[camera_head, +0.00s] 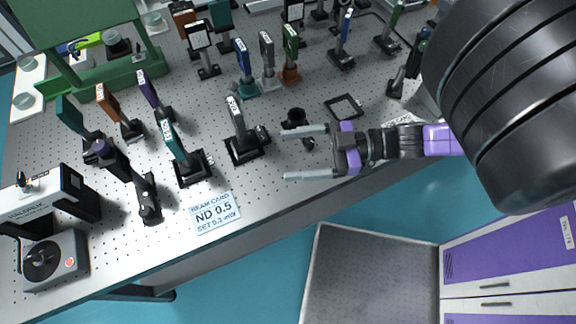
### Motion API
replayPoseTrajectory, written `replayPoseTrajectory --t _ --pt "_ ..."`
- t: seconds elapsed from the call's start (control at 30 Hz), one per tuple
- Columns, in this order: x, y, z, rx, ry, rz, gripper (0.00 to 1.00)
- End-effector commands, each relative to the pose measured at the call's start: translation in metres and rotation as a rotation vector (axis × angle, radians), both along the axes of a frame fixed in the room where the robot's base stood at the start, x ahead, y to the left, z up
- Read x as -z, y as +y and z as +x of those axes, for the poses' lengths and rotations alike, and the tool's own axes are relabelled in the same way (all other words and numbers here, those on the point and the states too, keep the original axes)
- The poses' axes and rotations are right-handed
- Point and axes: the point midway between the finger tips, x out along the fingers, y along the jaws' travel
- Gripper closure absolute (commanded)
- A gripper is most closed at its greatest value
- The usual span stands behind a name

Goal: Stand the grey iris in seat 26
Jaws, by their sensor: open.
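My gripper (308,153) is open and empty, reaching in from the right over the front part of the table, with its two fingers pointing left. A grey upright component (236,112) with a white label stands on a black base to the left of the fingertips. A second grey upright component (267,52) stands farther back on a grey base. I cannot tell which of them, if either, is the grey iris. A small dark round-topped piece (296,117) stands by the upper finger, partly hidden by it. A square black frame (343,107) lies behind the gripper. Seat number 26 is not readable.
The perforated optical table (275,192) is crowded with upright components at left and back. A beam card (214,212) lies at the front edge. A green frame (95,75) stands at the back left, a dial box (55,258) at the front left. Purple drawers (505,250) stand lower right.

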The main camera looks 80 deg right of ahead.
Motion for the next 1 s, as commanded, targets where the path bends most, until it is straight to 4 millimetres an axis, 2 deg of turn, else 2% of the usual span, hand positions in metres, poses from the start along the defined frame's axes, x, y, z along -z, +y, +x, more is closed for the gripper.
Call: replayPoseTrajectory --t 0.03,0.1,0.2,0.33,0.5,1.0 --pt "-0.002 0.026 -0.01 0.066 0.022 0.007 0.2" --pt "-0.005 0.059 -0.018 0.145 0.06 0.008 0.2" --pt "-0.015 0.098 -0.021 0.23 0.115 0.014 0.2" --pt "-0.03 0.129 -0.019 0.293 0.165 0.028 0.2" --pt "-0.038 0.144 -0.017 0.317 0.191 0.035 0.2" --pt "-0.038 0.144 -0.017 0.314 0.191 0.033 0.2"
